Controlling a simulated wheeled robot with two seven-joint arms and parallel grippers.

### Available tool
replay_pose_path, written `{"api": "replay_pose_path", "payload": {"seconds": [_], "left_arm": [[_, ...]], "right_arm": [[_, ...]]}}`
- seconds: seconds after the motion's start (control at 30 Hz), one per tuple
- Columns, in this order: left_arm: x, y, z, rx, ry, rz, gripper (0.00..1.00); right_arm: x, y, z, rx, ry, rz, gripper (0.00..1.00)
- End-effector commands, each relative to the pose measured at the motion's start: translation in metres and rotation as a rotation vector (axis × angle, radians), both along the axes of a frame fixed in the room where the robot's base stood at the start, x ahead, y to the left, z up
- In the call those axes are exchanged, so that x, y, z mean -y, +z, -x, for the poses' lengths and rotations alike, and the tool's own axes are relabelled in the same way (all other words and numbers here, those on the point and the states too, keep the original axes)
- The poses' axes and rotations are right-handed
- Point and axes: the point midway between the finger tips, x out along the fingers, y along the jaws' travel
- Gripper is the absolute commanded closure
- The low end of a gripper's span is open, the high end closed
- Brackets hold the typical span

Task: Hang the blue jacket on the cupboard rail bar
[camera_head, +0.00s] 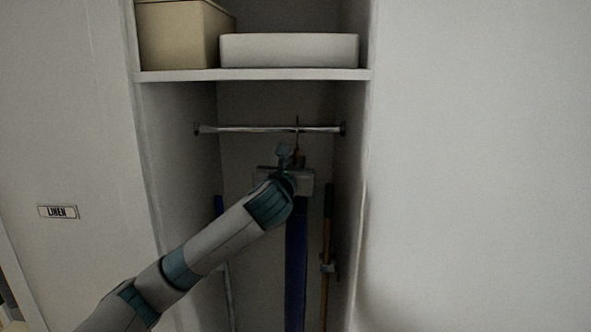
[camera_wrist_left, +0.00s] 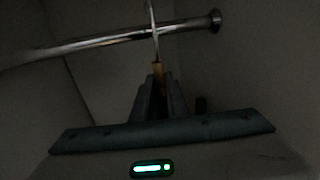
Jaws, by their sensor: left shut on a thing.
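The rail bar (camera_head: 265,129) runs across the cupboard under the shelf, and it also shows in the wrist view (camera_wrist_left: 100,44). My left gripper (camera_head: 290,158) is inside the cupboard just below the bar. In the wrist view its fingers (camera_wrist_left: 158,85) are shut on the neck of a hanger (camera_wrist_left: 157,68). The hanger's thin metal hook (camera_wrist_left: 152,22) rises past the bar toward its right end; I cannot tell whether it rests over the bar. The blue jacket (camera_head: 296,265) hangs below my gripper as a narrow dark blue strip, its upper part hidden by my gripper and arm.
The shelf (camera_head: 250,75) above the bar carries a tan box (camera_head: 180,35) and a white box (camera_head: 290,50). The bar's left part is clear.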

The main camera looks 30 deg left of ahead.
Motion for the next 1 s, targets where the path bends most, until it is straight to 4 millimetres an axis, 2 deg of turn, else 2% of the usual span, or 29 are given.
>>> {"api": "replay_pose_path", "payload": {"seconds": [0.83, 1.0], "left_arm": [[-0.029, 0.000, -0.046, 0.004, 0.000, 0.002, 1.00], [-0.029, -0.010, -0.046, 0.002, 0.000, -0.001, 1.00]], "right_arm": [[0.008, -0.029, -0.001, 0.002, 0.003, 0.008, 0.69], [0.007, -0.030, -0.001, 0.002, 0.002, 0.007, 0.69]]}}
